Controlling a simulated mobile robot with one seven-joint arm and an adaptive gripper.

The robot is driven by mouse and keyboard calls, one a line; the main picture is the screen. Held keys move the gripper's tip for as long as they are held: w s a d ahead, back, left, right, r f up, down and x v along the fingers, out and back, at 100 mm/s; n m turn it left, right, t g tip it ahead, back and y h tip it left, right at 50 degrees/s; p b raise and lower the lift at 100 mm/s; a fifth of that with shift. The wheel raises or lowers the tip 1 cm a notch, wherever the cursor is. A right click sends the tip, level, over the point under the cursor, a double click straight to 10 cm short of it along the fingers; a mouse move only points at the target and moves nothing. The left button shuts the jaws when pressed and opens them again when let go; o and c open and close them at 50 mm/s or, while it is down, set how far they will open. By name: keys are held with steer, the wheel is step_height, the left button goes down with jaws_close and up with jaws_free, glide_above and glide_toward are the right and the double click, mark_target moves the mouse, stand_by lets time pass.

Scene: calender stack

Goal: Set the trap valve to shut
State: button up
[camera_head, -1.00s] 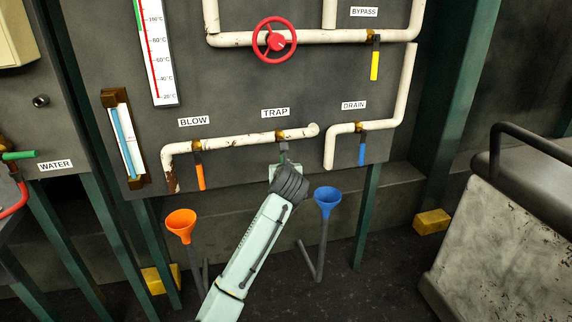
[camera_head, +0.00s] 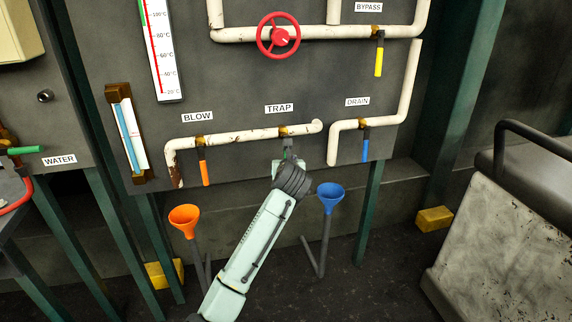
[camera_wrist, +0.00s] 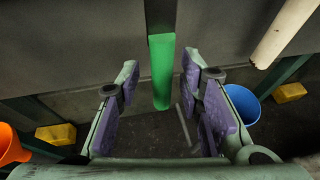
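The trap valve has a brass body (camera_head: 284,131) on the white pipe under the TRAP label (camera_head: 279,108). Its handle hangs straight down. In the wrist view the green handle grip (camera_wrist: 162,75) hangs between my fingers, with a gap on both sides. My gripper (camera_head: 287,160) is just below the valve body and hides most of the handle in the head view. In the wrist view my gripper (camera_wrist: 161,92) is open, its purple pads left and right of the handle.
The orange blow handle (camera_head: 205,172) hangs to the left and the blue drain handle (camera_head: 366,150) to the right. An orange funnel (camera_head: 184,219) and a blue funnel (camera_head: 330,196) stand below on either side of my arm.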

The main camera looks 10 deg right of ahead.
steer(key=shift+s, duration=0.1)
steer(key=v, duration=1.1)
steer(key=shift+s+r, duration=0.2)
steer(key=shift+s, duration=0.15)
steer(key=shift+a, duration=0.15)
